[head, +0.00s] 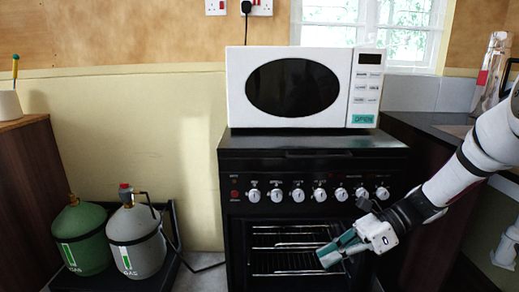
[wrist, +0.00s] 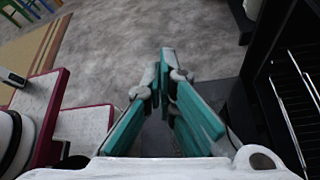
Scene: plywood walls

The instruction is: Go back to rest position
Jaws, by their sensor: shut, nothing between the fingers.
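My gripper (head: 326,258) has teal fingers and sits at the front of the black stove, before the oven opening, at the lower right of the head view. In the wrist view, its fingers (wrist: 167,62) come together at the tips with nothing held. My white and black arm reaches in from the right edge of the head view.
The black stove (head: 310,158) has a row of white knobs, and wire racks (head: 285,262) show in its oven. A white microwave (head: 238,95) stands on top. Green (head: 83,245) and grey (head: 138,245) gas bottles stand left. The wrist view shows grey floor (wrist: 140,30).

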